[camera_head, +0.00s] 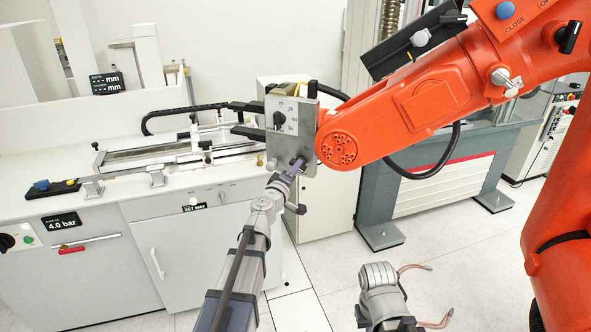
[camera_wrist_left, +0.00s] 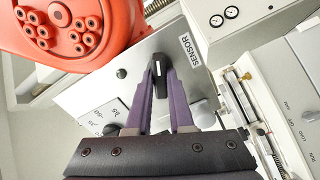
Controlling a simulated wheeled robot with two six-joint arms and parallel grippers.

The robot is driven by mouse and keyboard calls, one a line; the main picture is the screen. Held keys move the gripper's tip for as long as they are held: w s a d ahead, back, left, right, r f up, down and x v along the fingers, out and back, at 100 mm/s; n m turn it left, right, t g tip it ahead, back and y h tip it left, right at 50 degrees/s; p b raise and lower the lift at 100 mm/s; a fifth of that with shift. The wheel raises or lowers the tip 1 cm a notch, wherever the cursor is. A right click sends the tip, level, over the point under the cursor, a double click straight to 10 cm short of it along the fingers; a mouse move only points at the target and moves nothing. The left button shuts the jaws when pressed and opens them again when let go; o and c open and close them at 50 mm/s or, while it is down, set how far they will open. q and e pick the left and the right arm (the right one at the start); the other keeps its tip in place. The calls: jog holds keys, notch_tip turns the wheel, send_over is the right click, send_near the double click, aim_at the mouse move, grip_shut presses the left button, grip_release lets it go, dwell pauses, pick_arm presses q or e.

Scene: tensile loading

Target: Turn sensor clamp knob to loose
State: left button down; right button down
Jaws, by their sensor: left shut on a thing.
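The sensor clamp knob (camera_wrist_left: 159,64) is black with a white mark, on a grey metal plate beside a SENSOR label (camera_wrist_left: 189,49). In the left wrist view the purple fingers of my left gripper (camera_wrist_left: 161,80) stand on both sides of it and are shut on it. In the head view this left gripper (camera_head: 296,168) reaches the lower part of the plate (camera_head: 305,120), and its fingers largely hide the knob. Which setting the knob points to cannot be read.
A second black knob (camera_head: 279,120) with a printed scale sits higher on the plate. The plate hangs at the end of a large orange robot arm (camera_head: 425,100), close to my gripper. A white bench (camera_head: 90,205) is on the left, a grey machine base (camera_head: 375,205) behind.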

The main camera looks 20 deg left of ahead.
pick_arm(q)
jog(key=shift+s+n, duration=0.1)
jog(key=shift+n, duration=10.1)
jog(key=c, duration=0.8)
grip_release()
